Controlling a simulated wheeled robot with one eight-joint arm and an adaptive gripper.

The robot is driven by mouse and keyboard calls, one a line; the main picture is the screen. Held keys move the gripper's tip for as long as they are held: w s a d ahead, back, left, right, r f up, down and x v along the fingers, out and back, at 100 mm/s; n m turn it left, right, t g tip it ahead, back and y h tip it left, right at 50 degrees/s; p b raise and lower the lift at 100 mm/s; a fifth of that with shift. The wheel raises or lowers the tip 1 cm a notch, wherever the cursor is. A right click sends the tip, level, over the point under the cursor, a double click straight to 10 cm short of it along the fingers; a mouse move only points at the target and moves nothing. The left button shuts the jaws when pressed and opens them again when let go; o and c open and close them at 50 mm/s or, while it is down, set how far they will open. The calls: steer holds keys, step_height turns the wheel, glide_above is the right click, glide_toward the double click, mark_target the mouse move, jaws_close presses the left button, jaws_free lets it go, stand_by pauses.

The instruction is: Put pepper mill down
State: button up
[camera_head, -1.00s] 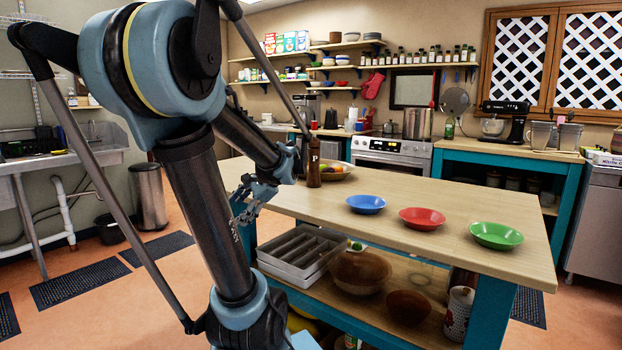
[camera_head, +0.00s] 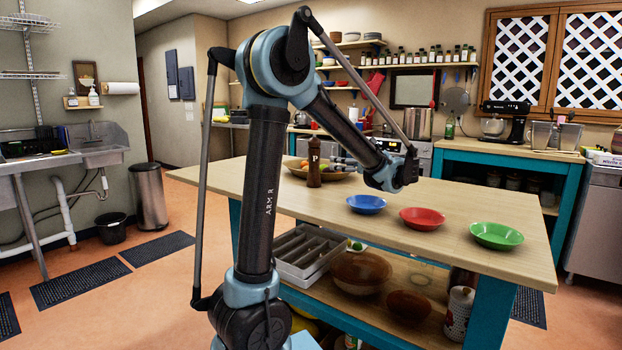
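The dark brown pepper mill (camera_head: 314,167), marked with a white P, stands upright on the wooden island top (camera_head: 460,202), left of the plates. My arm reaches over the island, with its wrist to the right of the mill. My gripper (camera_head: 343,164) points left from the wrist, its grey fingers small and close to the mill's right side. I cannot tell whether they touch it or how far they are apart.
A fruit bowl (camera_head: 342,174) sits just behind the mill. Blue (camera_head: 366,204), red (camera_head: 422,218) and green (camera_head: 496,235) plates line the island to the right. The front left of the top looks clear. Metal trays and wooden bowls (camera_head: 361,271) are on the shelf below.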

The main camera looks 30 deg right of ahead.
glide_toward(318, 156)
steer(key=x, duration=0.6)
steer(key=shift+w+f, duration=0.25)
steer(key=shift+w, duration=0.1)
steer(key=shift+r+x, duration=0.2)
steer(key=shift+x, duration=2.65)
steer(key=shift+d, duration=0.1)
steer(key=shift+c, duration=0.5)
jaws_close()
